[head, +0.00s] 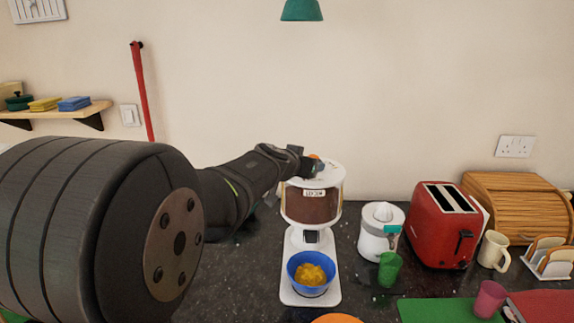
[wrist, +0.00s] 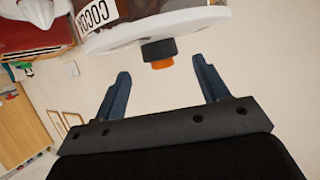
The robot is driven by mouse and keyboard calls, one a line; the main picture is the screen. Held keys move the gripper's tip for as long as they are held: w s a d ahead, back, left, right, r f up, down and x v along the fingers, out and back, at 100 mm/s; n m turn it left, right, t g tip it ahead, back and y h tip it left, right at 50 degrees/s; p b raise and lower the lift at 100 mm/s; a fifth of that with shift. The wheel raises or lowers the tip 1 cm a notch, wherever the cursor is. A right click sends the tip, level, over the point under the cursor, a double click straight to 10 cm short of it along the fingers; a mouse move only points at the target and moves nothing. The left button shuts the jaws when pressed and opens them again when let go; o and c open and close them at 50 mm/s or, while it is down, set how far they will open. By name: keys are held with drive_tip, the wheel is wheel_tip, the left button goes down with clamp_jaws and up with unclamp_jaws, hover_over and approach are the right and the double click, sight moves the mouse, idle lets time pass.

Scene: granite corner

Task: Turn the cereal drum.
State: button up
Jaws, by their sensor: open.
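The cereal drum (head: 312,206) is a clear drum of brown cereal with a white top, on a white stand. In the wrist view the drum (wrist: 150,14) is at the top edge, with a letter label and a white rim (wrist: 120,36). A dark knob with an orange end (wrist: 160,54) sticks out from it. My gripper (wrist: 161,70) is open, one blue-grey finger to each side of the knob, which shows between the tips. I cannot tell whether either finger touches it. In the head view my gripper (head: 312,166) is at the drum's top, partly hidden by my arm.
A blue bowl (head: 294,273) with yellow pieces stands on the dispenser's base (head: 309,298). To the right are a white juicer (head: 377,243), a green cup (head: 389,269), a red toaster (head: 436,230) and a cream mug (head: 492,250). The wall is behind.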

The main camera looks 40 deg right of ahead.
drive_tip(key=v, duration=1.2)
drive_tip(key=shift+s+a+r, duration=0.1)
drive_tip(key=shift+a, duration=0.05)
drive_tip(key=x, duration=1.7)
drive_tip(key=v, duration=1.7)
drive_tip(key=x, duration=1.7)
drive_tip(key=shift+w+f, duration=0.2)
drive_tip(key=shift+w, duration=0.05)
drive_tip(key=shift+w+m+g+h, duration=0.2)
drive_tip(key=shift+m+g+h, duration=0.2)
drive_tip(key=shift+m+g, duration=1.2)
drive_tip(key=v, duration=1.7)
